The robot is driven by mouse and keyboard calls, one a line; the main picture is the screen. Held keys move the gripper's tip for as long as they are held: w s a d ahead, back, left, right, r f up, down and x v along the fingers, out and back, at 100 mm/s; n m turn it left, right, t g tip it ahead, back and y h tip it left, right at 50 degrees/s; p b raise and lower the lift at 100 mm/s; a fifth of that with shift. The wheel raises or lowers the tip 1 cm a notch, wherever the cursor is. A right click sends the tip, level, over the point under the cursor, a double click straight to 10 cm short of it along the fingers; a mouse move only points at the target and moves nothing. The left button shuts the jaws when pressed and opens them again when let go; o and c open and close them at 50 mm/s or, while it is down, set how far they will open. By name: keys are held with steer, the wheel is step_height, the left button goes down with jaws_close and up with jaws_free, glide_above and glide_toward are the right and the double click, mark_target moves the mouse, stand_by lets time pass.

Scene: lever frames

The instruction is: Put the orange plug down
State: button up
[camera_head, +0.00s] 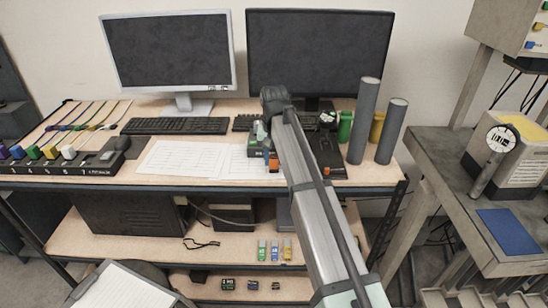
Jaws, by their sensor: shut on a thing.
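The orange plug (274,166) is a small bright block just left of my arm, over the front part of the upper desk. My gripper (268,152) is shut on it, pointing down. My arm hides part of the gripper, and the fingers are too small to make out clearly. A small blue patch shows beside the plug.
White paper sheets (195,160) lie left of the gripper. A numbered strip with coloured plugs (65,160) is at the far left. Two grey cylinders (390,130) stand right of my arm, by a black device (327,155). Keyboards and monitors are behind.

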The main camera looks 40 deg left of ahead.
mark_target(274, 157)
steer(key=shift+f, duration=0.15)
steer(key=o, duration=1)
step_height(274, 157, up, 12)
steer(key=shift+r, duration=0.2)
stand_by(0.5)
